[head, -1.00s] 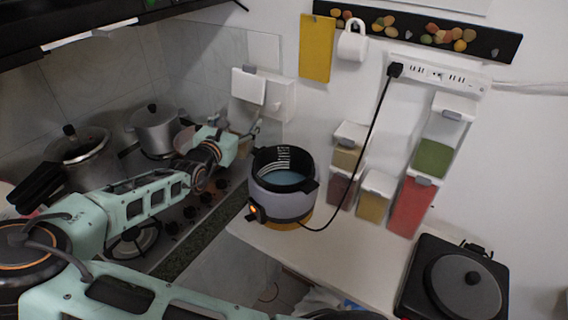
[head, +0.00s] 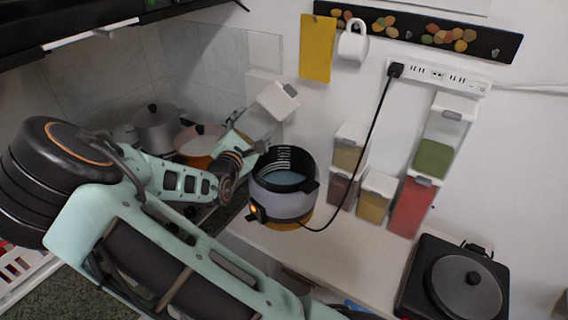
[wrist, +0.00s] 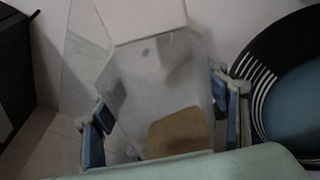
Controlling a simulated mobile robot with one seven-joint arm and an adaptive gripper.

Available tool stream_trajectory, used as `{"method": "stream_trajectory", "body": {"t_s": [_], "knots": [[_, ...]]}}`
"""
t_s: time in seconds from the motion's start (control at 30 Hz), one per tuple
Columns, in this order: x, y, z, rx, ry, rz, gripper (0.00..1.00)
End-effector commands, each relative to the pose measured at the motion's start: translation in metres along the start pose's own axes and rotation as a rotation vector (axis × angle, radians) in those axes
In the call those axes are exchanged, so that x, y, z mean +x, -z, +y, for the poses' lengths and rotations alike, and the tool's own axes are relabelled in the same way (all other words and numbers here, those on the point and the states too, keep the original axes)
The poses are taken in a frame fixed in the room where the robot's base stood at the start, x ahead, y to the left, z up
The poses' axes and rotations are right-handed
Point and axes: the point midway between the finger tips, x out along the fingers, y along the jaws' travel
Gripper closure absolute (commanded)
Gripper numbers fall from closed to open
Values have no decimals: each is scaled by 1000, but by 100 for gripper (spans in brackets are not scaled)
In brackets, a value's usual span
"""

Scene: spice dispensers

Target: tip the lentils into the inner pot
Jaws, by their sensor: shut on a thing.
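My gripper (wrist: 165,122) is shut on a clear dispenser (wrist: 165,80), with a blue-padded finger on each side. Brown contents, apparently the lentils (wrist: 178,133), lie low inside it. In the head view the dispenser's white lid (head: 277,101) leans right, above and just left of the cooker (head: 282,203). My gripper in the head view (head: 240,142) is partly hidden by its own wrist. The cooker is open, and its inner pot (head: 284,178) shows a bluish inside. The pot (wrist: 295,105) is at the right in the wrist view. I cannot tell whether the lid is open.
Several filled dispensers (head: 375,195) hang on the wall right of the cooker. A black power cord (head: 366,140) runs from the cooker up to a socket strip (head: 437,74). Metal pots (head: 157,130) stand on the stove at left. A hot plate (head: 462,285) is at the right.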

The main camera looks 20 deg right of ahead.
Motion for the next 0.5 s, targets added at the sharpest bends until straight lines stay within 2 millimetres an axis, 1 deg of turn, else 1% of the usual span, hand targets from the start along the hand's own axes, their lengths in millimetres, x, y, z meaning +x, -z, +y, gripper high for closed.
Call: {"method": "stream_trajectory", "body": {"t_s": [0.1, 0.4, 0.5], "knots": [[1, -1, -4, 58, -5, -2, 68], [2, 15, -19, 206, -22, -2, 68], [2, 15, -21, 257, -27, -3, 68]]}}
